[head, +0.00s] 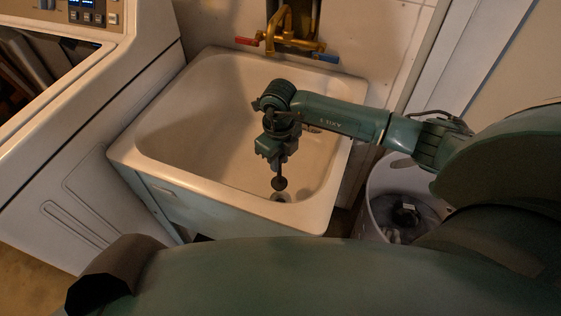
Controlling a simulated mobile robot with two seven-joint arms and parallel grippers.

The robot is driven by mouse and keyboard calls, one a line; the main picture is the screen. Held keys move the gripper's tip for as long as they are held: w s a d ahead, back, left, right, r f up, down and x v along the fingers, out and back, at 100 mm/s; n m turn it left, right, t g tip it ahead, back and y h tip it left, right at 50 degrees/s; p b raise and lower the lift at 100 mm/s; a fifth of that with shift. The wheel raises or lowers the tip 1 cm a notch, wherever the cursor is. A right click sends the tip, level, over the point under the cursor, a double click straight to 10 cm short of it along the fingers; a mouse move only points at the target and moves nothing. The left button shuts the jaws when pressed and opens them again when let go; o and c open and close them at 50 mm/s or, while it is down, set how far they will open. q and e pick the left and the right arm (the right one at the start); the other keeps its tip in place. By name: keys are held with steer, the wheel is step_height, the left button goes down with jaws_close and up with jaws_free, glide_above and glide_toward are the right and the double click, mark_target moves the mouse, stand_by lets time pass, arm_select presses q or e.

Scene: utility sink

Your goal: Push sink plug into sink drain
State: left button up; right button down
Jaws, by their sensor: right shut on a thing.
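The dark round sink plug (279,184) hangs below my right gripper (279,166), which is shut on it. The gripper points down inside the white utility sink (190,130). The sink drain (281,197) shows as a dark round opening in the basin floor, just below the plug in the picture. The plug looks a little above the drain, with a small gap in the picture. The exact height and alignment are hard to tell from this angle. The gripper's fingertips are small and partly hidden by its body. My left gripper is not in view.
A brass faucet (285,38) with a red and a blue handle stands at the sink's back. A white appliance (90,140) with a control panel is at the left. A round bin (377,200) stands right of the sink. The basin's left side is empty.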

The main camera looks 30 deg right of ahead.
steer(key=shift+d+f+m, duration=0.2)
steer(key=shift+f+m, duration=0.5)
steer(key=shift+m, duration=0.4)
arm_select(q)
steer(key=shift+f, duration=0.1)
